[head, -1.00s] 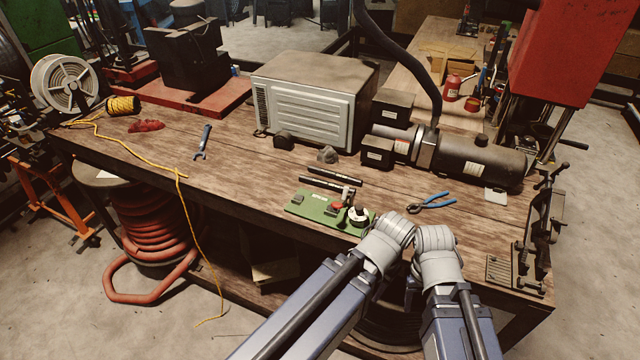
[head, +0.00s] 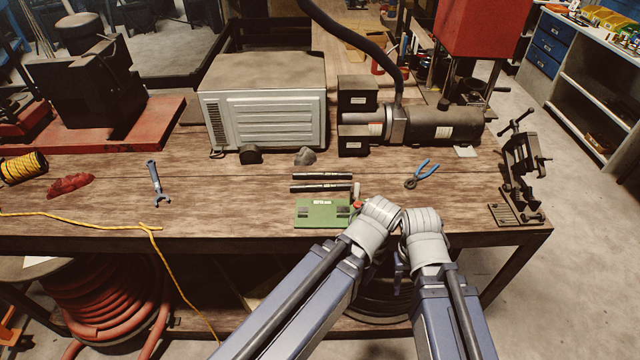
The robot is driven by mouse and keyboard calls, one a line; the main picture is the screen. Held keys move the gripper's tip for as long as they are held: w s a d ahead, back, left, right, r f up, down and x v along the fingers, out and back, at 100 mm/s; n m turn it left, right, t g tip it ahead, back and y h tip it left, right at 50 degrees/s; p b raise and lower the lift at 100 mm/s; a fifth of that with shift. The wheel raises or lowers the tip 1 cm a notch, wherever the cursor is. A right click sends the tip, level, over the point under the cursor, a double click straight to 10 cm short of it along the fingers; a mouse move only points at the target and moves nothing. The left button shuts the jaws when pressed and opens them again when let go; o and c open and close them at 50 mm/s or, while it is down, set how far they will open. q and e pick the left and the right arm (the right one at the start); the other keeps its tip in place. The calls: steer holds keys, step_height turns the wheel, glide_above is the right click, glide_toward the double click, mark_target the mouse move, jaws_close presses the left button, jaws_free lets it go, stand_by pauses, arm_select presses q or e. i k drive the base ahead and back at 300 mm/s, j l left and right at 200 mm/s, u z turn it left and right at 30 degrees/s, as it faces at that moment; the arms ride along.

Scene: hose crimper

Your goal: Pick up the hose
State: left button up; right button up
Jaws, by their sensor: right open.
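Two short black hoses with pale print lie side by side on the wooden bench, a far hose (head: 322,176) and a near hose (head: 320,188). Just in front of them lies a green plate (head: 318,213), its right end hidden behind my arm links. My right gripper (head: 400,268) is mostly hidden between my grey-blue arm links, low by the bench's front edge. It is open and apart from the hoses, to their lower right. I cannot make out my left gripper.
Blue-handled pliers (head: 418,175) lie right of the hoses, a blue wrench (head: 156,184) to the left. A grey metal box (head: 265,110), a motor unit (head: 440,125) and a vise (head: 520,175) stand on the bench (head: 220,190). A yellow cord (head: 80,217) crosses its left front.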

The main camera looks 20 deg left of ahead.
mark_target(309, 187)
steer(key=i+j+z, duration=0.15)
steer(key=j, duration=0.25)
steer(key=j+z, duration=0.15)
steer(key=j, duration=0.25)
steer(key=i+j+z, duration=0.15)
steer(key=j, duration=0.3)
